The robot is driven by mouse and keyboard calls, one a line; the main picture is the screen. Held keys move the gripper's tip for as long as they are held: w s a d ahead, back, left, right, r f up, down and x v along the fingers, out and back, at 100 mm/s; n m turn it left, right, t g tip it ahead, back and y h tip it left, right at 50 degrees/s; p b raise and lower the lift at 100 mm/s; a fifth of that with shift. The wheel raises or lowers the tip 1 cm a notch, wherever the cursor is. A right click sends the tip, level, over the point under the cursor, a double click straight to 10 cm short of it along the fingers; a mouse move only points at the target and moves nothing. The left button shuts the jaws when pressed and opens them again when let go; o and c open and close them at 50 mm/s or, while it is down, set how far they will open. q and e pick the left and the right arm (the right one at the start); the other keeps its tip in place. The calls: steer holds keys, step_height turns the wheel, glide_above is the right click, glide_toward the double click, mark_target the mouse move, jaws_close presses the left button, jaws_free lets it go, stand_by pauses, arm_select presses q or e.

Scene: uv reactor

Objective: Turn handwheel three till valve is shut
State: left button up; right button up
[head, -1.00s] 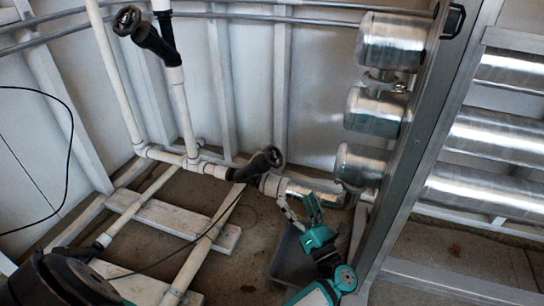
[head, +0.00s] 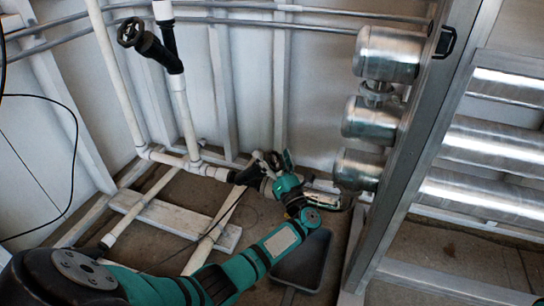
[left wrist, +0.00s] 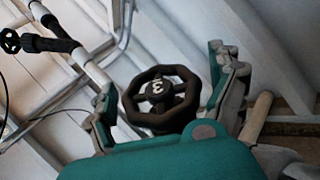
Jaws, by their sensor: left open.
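Handwheel three (left wrist: 158,92) is a dark octagonal wheel with a white 3 on its hub, in the middle of the left wrist view. My left gripper (left wrist: 162,68) is open, with one finger on each side of the wheel. I cannot tell if either finger touches the rim. In the head view my left gripper (head: 274,160) is at the low white pipe and hides most of this wheel. The black valve body (head: 247,175) shows just left of it. My right gripper is not in view.
Another black handwheel (head: 130,32) sits higher on an upright pipe at the upper left. Shiny metal cylinders (head: 372,118) and a metal frame post (head: 425,150) stand close on the right. A grey tray (head: 302,262) lies on the floor beside my left arm.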

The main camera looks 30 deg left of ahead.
arm_select(q)
steer(key=shift+c, duration=0.4)
steer(key=c, duration=1.2)
